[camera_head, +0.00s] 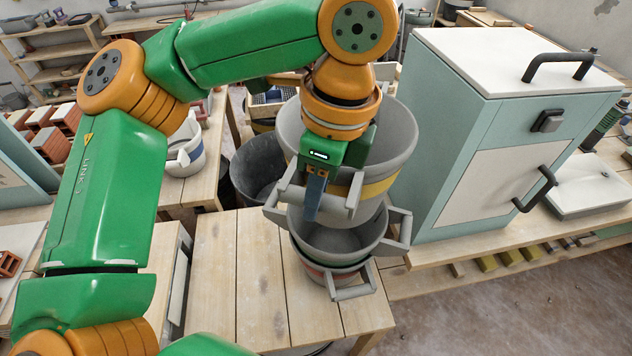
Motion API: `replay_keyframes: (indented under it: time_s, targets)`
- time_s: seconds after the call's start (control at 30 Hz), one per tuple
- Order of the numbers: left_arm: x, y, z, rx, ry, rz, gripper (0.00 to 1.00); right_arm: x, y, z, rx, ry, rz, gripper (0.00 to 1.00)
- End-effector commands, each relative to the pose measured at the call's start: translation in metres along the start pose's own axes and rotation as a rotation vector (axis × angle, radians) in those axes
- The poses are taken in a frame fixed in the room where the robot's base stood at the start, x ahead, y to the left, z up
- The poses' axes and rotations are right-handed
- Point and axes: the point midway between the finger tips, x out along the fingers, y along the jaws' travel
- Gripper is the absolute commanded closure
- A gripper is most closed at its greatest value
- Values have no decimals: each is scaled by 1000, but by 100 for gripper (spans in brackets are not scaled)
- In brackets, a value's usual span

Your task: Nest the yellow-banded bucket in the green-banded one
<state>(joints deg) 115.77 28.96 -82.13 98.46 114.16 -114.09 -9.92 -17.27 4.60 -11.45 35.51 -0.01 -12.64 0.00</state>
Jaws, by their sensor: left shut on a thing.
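The yellow-banded bucket (400,135) is grey with a yellow band and side handles. My left gripper (314,190) is shut on its near side, at the rim or handle; the exact contact is partly hidden. The bucket hangs above the far part of a lower grey bucket, and its base overlaps that bucket's far rim in the picture. The lower, green-banded bucket (345,240) stands open near the table's right edge, its inside partly visible. A red band (312,271) shows below its green one, apparently on another bucket around it. My right gripper is not in view.
The wooden table (225,270) is clear left of the lower bucket. A dark bucket (250,165) stands behind the table. A pale blue cabinet (480,130) with black handles rises close on the right.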

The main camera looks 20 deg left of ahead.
Motion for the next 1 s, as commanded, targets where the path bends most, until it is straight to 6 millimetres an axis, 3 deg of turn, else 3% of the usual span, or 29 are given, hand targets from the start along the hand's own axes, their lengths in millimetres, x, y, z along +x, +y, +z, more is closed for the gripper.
replay_keyframes:
  time_s: [0.57,1.0]
  targets:
    - [4,0,-1,-1,1,-2,100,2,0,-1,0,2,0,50]
    - [4,0,-1,-1,1,-3,100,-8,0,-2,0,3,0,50]
